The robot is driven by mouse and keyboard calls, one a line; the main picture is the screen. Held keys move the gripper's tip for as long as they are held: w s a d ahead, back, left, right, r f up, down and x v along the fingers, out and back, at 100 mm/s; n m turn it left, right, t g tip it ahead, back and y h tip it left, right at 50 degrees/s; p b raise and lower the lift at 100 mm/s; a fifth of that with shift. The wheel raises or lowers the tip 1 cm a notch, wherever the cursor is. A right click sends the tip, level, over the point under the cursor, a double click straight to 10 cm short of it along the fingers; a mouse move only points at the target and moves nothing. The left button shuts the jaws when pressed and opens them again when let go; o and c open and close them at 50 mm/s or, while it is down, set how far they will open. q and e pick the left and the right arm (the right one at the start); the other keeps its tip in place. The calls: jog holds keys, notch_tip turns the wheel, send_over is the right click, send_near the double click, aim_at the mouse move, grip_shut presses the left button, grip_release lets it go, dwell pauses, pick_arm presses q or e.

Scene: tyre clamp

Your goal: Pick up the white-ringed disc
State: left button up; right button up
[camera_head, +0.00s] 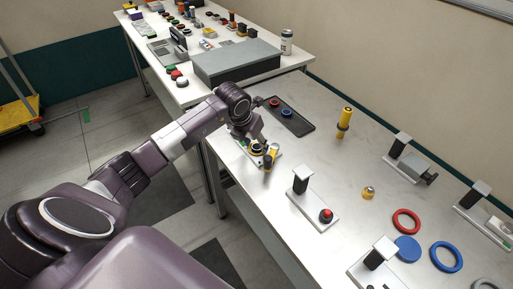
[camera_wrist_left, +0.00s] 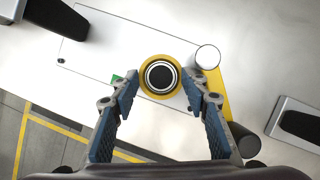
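The white-ringed disc (camera_wrist_left: 160,75) is dark with a thin white ring and sits inside a yellow ring (camera_wrist_left: 146,85) on a white plate (camera_wrist_left: 90,45). In the head view the disc (camera_head: 256,148) is small and partly hidden by my left gripper (camera_head: 259,141), which is low over the table's left edge. In the left wrist view my left gripper (camera_wrist_left: 162,88) is open, with one blue-padded finger on each side of the disc. I see gaps between the fingers and the yellow ring. My right gripper is not in view.
A dark tray (camera_head: 304,127) with red and blue rings lies behind. A black-and-white stand (camera_head: 301,180) is nearby.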

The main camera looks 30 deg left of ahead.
pick_arm(q)
jog(key=shift+s+d+f, duration=0.1)
jog(key=shift+s, duration=0.05)
jog(key=c, duration=0.4)
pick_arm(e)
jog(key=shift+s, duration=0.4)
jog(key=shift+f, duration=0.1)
